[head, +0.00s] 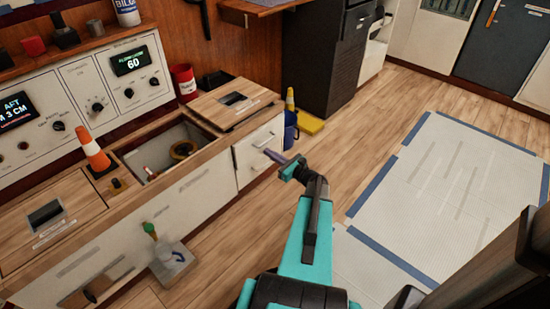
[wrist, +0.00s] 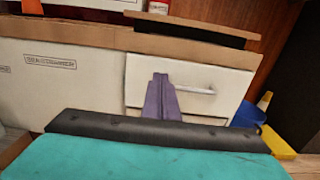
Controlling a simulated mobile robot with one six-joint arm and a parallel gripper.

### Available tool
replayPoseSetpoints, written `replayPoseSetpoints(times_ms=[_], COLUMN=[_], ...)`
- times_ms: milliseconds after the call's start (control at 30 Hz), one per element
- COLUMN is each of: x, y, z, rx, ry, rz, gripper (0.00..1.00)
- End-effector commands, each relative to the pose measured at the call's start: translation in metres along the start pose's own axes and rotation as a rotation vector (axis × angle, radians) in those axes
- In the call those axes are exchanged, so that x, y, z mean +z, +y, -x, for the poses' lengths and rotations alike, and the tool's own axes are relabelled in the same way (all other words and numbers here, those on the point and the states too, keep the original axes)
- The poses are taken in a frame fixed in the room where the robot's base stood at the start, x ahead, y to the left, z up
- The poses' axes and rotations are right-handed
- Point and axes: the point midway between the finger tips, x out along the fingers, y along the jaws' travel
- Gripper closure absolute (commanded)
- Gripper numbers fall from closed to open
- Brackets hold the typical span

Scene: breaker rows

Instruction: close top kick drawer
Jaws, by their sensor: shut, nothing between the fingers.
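A white drawer front (head: 247,151) with a slim pale handle (head: 264,140) is at the right end of the counter in the head view. The drawer front also shows in the wrist view (wrist: 222,76), with its handle right of the fingers. I cannot tell how far it stands out from the cabinet. My gripper (head: 272,155) is shut and empty, its purple fingers pointing at the drawer front. In the wrist view the fingers (wrist: 161,78) overlap the front left of the handle and hide part of it. Whether they touch it is unclear.
An orange-and-white cone (head: 95,151) stands on the counter beside an open compartment (head: 160,152). A blue bucket (head: 291,128) and a yellow floor sign (head: 309,123) sit beyond the drawers.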

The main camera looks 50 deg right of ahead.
Motion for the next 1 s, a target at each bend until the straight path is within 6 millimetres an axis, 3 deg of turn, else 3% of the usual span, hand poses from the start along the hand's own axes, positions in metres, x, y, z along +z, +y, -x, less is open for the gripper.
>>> replayPoseSetpoints(times_ms=[600,1000], x=[-0.002,0.001], y=[0.000,0.000], z=[-0.086,-0.099], rx=[0.002,0.001], ry=[-0.001,-0.001], rz=[0.000,0.000], gripper=[1.00,1.00])
